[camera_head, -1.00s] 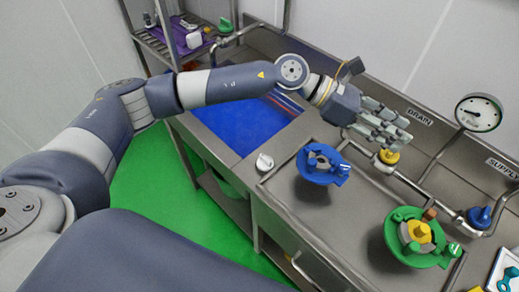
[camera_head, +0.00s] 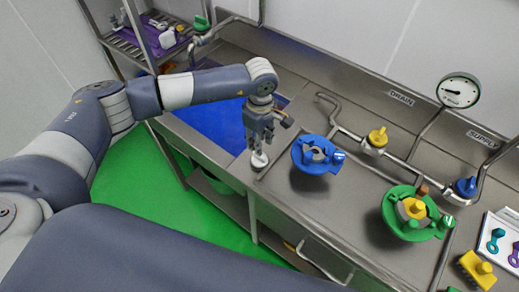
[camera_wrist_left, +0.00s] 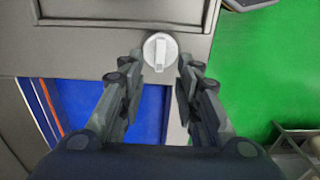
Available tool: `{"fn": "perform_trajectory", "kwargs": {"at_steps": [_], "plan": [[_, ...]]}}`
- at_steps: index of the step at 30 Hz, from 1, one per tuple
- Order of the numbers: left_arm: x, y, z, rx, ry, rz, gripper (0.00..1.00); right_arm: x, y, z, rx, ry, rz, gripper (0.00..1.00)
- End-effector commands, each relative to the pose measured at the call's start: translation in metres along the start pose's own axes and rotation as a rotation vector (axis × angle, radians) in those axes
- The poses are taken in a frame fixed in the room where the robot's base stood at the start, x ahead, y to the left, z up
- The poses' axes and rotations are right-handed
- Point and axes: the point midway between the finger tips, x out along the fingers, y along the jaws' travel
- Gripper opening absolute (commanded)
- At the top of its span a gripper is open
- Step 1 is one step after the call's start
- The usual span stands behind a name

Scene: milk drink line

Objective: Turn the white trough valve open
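The white trough valve (camera_head: 259,160) is a round white knob with a raised bar, at the trough's front edge. In the left wrist view the knob (camera_wrist_left: 160,52) shows just beyond my fingertips, centred between them. My left gripper (camera_head: 257,148) points down over the valve. Its fingers (camera_wrist_left: 159,78) are spread apart with nothing between them, so it is open. Whether the fingertips touch the knob I cannot tell. The blue-floored trough (camera_head: 213,128) lies to the left of the valve. My right gripper is not in view.
A blue fitting (camera_head: 312,154) stands on the counter right of the valve. A green fitting (camera_head: 396,219), yellow drain valve (camera_head: 377,138), blue supply valve (camera_head: 466,186) and gauge (camera_head: 459,90) are further right. Green floor (camera_head: 130,207) is clear in front.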

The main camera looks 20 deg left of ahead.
Motion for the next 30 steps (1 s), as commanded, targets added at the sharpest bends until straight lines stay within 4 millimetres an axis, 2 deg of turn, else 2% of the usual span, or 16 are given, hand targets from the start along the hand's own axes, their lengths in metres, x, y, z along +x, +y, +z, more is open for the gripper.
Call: {"fn": "perform_trajectory", "kwargs": {"at_steps": [1, 3, 10, 15, 23, 24, 27, 28, 30], "plan": [[0.008, -0.002, 0.001, -0.001, -0.002, -0.006, 0.31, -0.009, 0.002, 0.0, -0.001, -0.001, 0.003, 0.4], [0.022, -0.001, 0.001, -0.001, -0.002, -0.005, 0.31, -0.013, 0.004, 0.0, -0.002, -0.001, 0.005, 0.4], [0.056, -0.001, 0.001, -0.001, -0.003, -0.002, 0.31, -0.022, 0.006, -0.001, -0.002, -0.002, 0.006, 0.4], [0.066, 0.0, 0.001, 0.0, -0.002, 0.001, 0.31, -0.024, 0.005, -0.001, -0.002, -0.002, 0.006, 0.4], [0.068, 0.0, 0.001, 0.0, -0.002, 0.001, 0.31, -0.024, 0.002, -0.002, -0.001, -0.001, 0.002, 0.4], [0.068, 0.0, 0.001, 0.0, -0.002, 0.001, 0.26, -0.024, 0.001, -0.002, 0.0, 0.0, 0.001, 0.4], [0.068, 0.0, 0.001, 0.0, -0.002, 0.001, 0.04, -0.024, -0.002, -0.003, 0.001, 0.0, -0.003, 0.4], [0.068, 0.0, 0.001, 0.0, -0.002, 0.001, 0.0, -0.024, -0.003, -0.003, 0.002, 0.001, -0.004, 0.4], [0.068, 0.0, 0.001, 0.0, -0.002, 0.001, 0.0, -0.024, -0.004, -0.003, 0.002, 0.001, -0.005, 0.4]]}}
